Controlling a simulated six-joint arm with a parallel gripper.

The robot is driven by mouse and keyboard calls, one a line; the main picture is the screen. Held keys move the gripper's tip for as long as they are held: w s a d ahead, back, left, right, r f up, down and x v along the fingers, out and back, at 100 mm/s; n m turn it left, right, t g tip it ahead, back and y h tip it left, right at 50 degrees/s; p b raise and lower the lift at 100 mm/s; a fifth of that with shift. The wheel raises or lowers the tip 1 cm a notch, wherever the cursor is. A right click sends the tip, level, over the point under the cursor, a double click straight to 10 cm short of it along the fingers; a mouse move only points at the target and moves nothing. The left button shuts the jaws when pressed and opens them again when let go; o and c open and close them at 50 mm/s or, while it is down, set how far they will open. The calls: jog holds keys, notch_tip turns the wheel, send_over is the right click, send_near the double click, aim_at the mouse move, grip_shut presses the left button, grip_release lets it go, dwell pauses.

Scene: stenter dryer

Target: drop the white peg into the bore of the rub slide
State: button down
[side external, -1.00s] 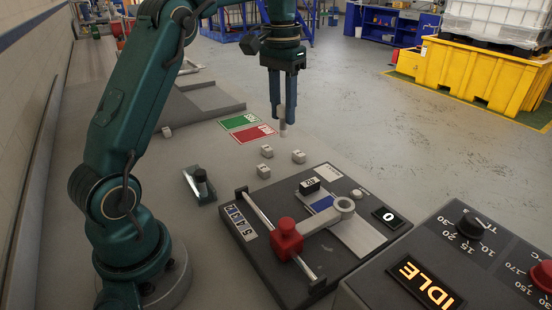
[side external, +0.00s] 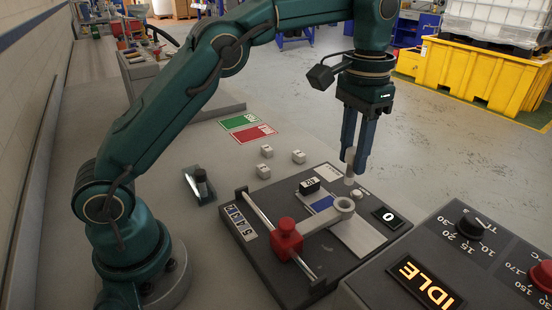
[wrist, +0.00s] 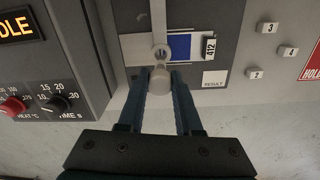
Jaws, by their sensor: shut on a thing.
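My gripper (side external: 356,172) is shut on the white peg (side external: 350,164), which hangs upright between the fingers. In the wrist view the peg (wrist: 160,80) shows end-on between the fingertips. The rub slide is a grey arm on a red block (side external: 287,239), ending in a ring with the bore (side external: 343,204). The peg is above the back part of the dark panel, behind the ring in the side view and apart from it. In the wrist view the ring (wrist: 161,52) lies just beyond the peg. The peg's lower end is close to the panel; the exact gap cannot be told.
The dark panel (side external: 248,255) carries a rail, a blue-and-white strip (side external: 322,204), a black numbered block (side external: 309,186) and a 0 display (side external: 389,215). Several small white cubes (side external: 263,171) lie behind it. A control box reading IDLE (side external: 428,283) stands at front right.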

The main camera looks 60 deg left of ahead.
aim_at(348, 183)
jog(key=shift+f, duration=2)
jog(key=shift+f, duration=2.3)
dwell(0.7)
jog(key=c, duration=0.5)
grip_release()
